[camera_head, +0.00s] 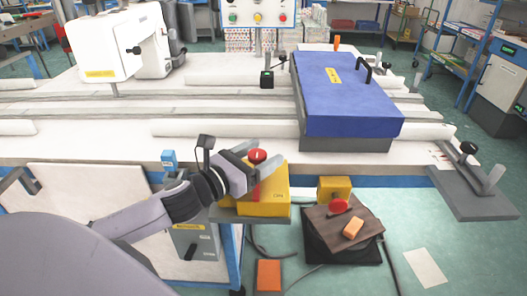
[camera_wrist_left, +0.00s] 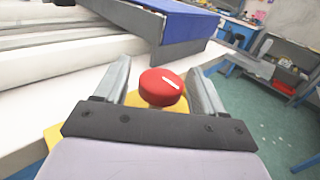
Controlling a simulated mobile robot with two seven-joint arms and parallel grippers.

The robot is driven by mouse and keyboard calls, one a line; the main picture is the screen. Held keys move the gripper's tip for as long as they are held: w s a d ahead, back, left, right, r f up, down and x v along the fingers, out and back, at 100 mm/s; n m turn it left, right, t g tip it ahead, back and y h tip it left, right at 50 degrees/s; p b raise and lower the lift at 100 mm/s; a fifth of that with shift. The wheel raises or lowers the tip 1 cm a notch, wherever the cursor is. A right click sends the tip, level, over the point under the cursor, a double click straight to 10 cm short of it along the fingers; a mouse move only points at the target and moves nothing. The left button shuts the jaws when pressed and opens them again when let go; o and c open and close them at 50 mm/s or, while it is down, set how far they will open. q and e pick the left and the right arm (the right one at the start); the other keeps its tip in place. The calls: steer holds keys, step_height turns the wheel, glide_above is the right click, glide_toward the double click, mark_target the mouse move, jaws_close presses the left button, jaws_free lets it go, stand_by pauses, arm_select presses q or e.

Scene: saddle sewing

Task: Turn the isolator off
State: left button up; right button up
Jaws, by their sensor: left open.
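The isolator is a yellow box (camera_head: 272,195) at the front edge of the table, with a round red knob (camera_head: 257,156) on top. In the left wrist view the red knob (camera_wrist_left: 161,87) shows a white bar mark, slanting down to the right. My left gripper (camera_head: 245,165) is at the knob. In the left wrist view its two fingers (camera_wrist_left: 158,85) stand open, one on each side of the knob, with gaps visible. The knob's base is partly hidden behind my gripper. My right gripper is not in view.
A white sewing machine (camera_head: 105,45) stands at the back left of the table. A blue-lidded box (camera_head: 345,95) sits to the right.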

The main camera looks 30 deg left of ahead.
arm_select(q)
steer(key=shift+w+d, duration=0.2)
steer(key=shift+w, duration=0.35)
jaws_close()
